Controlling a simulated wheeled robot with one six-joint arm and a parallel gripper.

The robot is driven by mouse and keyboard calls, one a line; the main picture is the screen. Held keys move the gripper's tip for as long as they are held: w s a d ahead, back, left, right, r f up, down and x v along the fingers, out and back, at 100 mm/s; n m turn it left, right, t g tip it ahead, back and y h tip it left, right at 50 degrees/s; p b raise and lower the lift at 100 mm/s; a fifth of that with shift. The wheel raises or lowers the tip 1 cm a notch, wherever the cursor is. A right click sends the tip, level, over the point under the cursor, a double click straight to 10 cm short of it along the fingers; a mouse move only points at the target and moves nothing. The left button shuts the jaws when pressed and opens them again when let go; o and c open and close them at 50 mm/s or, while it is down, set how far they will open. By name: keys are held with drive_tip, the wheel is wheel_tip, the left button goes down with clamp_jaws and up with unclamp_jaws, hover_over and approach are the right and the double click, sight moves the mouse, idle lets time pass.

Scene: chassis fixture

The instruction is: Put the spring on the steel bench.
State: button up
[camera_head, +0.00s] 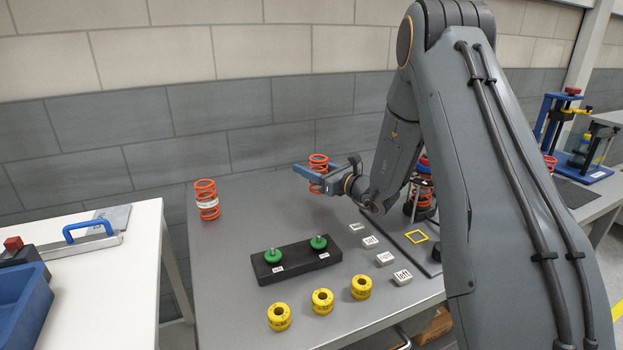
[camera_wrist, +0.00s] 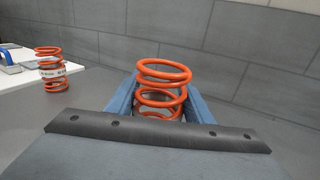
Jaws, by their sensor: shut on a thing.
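My gripper (camera_head: 313,174) is shut on an orange coil spring (camera_head: 318,163) and holds it upright over the back of the grey steel bench (camera_head: 233,240). In the wrist view the held spring (camera_wrist: 163,85) stands between the blue fingers. I cannot tell whether its lower end touches the bench. Another orange spring (camera_head: 207,199) with a white label band stands upright at the bench's back left corner, apart from my gripper. It also shows at the left of the wrist view (camera_wrist: 52,72).
A black block (camera_head: 297,262) with two green knobs and three yellow rings (camera_head: 322,301) are on the bench. Several white labelled blocks (camera_head: 384,258) lie near a yellow square outline (camera_head: 416,236). A white table (camera_head: 110,290) stands left; another station (camera_head: 580,150) is at right.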

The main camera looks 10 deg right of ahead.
drive_tip(key=shift+f+p, duration=0.45)
drive_tip(key=shift+f, duration=1.65)
drive_tip(key=shift+f, duration=0.1)
drive_tip(key=o, duration=1.4)
drive_tip(key=shift+s+d, duration=0.1)
drive_tip(key=shift+s, duration=0.1)
drive_tip(key=b+v, duration=0.2)
drive_tip(key=v, duration=0.9)
drive_tip(key=shift+s+d, duration=0.15)
drive_tip(key=shift+s, duration=0.05)
